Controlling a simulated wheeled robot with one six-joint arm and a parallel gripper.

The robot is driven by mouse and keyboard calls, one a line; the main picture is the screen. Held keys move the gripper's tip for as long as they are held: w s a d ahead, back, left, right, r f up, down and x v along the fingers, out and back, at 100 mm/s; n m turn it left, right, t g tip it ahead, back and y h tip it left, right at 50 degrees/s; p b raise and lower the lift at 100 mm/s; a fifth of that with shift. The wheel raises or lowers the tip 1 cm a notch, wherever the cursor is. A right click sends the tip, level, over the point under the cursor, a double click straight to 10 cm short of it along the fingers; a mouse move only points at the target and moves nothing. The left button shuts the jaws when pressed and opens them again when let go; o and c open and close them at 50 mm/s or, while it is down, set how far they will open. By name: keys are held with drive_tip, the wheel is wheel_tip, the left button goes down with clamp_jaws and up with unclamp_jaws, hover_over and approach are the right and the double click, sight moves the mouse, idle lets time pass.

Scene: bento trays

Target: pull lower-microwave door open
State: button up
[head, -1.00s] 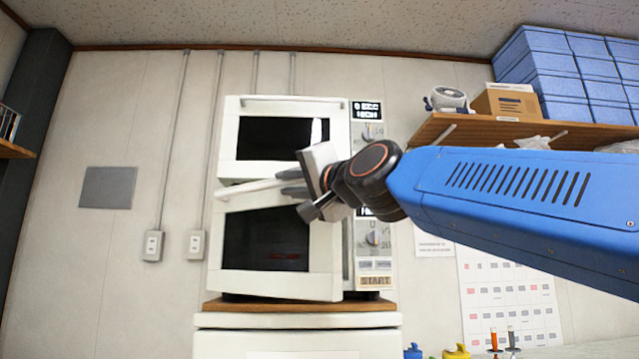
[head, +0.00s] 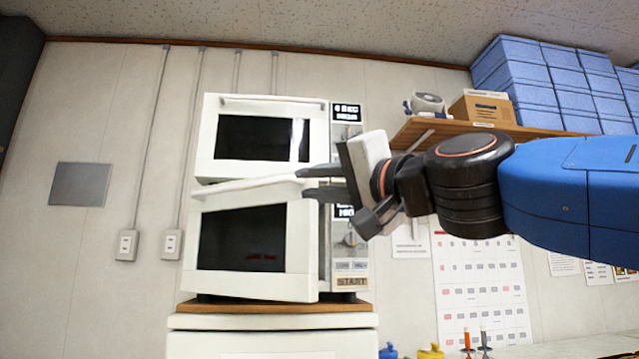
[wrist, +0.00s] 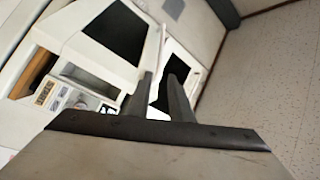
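The lower microwave (head: 352,268) stands under the upper one. Its white door (head: 304,255) has a dark window (head: 240,238) and stands slightly ajar, its right edge out from the body; it also shows in the wrist view (wrist: 85,45). A white bar handle (head: 235,186) runs along the door's top. My gripper (head: 302,182) is at the handle's right end, pointing left. Its two dark fingers are apart, one above and one below the handle's level; they also show apart in the wrist view (wrist: 160,82). Whether the fingers touch the handle cannot be told.
The upper microwave (head: 321,150) is shut, directly above. Both stand on a wooden board (head: 275,307) over a white cabinet (head: 270,343). A wooden shelf (head: 480,128) with blue boxes (head: 550,75) is at the right.

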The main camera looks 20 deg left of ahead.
drive_tip(key=shift+s+d+f, duration=0.2)
drive_tip(key=shift+s+d, duration=0.1)
drive_tip(key=shift+d, duration=0.35)
drive_tip(key=shift+c, duration=0.2)
